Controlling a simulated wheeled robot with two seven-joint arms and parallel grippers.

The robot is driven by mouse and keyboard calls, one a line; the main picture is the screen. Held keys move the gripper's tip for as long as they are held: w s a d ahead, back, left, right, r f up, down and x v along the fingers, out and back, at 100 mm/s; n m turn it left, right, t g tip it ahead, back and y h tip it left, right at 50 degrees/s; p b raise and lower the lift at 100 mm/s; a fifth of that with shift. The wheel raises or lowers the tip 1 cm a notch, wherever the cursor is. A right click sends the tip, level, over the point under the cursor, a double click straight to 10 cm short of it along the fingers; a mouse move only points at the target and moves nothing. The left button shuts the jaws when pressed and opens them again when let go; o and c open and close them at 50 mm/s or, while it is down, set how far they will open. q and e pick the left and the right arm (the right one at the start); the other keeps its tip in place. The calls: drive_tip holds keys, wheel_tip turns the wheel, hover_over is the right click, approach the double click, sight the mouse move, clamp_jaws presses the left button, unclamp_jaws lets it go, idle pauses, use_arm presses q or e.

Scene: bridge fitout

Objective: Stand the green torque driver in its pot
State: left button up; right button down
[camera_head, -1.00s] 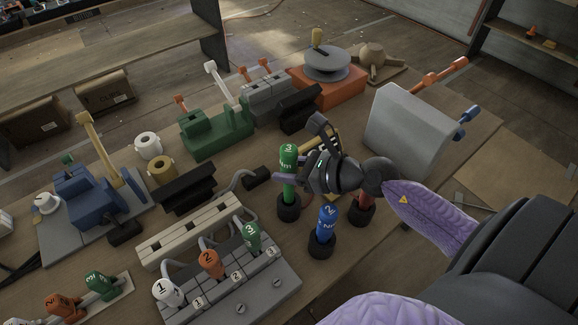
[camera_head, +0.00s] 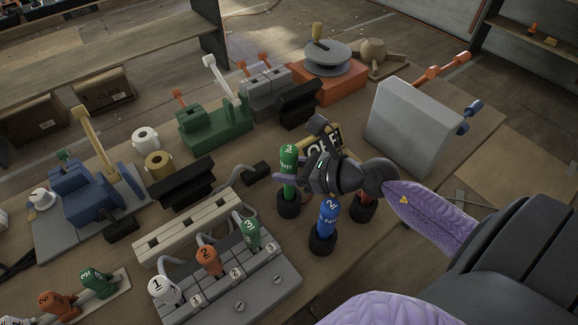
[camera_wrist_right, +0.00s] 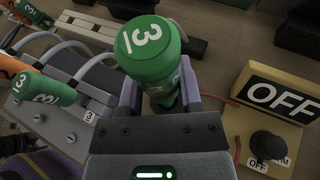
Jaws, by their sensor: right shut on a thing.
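The green torque driver (camera_head: 288,158), marked 3, is upright, with its lower end at the mouth of a black pot (camera_head: 288,207). I cannot tell how deep it sits. My right gripper (camera_head: 290,180) is shut on the driver below its cap. In the right wrist view the green driver (camera_wrist_right: 150,50) stands between the purple fingers of my right gripper (camera_wrist_right: 160,95), and its pot is hidden. My left gripper is not in view.
A blue driver (camera_head: 326,220) stands in a black pot close in front, and a red one (camera_head: 363,203) is partly behind my wrist. A grey block with numbered handles (camera_head: 255,285) lies to the left. An OFF sign (camera_wrist_right: 280,95) stands close to my gripper.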

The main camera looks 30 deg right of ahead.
sight(289, 149)
drive_tip(key=shift+f+b, duration=1.35)
drive_tip(key=shift+f, duration=0.3)
drive_tip(key=shift+c, duration=1)
unclamp_jaws()
wheel_tip(289, 149, up, 10)
drive_tip(key=p, duration=0.5)
drive_tip(key=shift+f, duration=0.25)
drive_tip(key=shift+r+p, duration=0.3)
drive_tip(key=shift+p, duration=0.05)
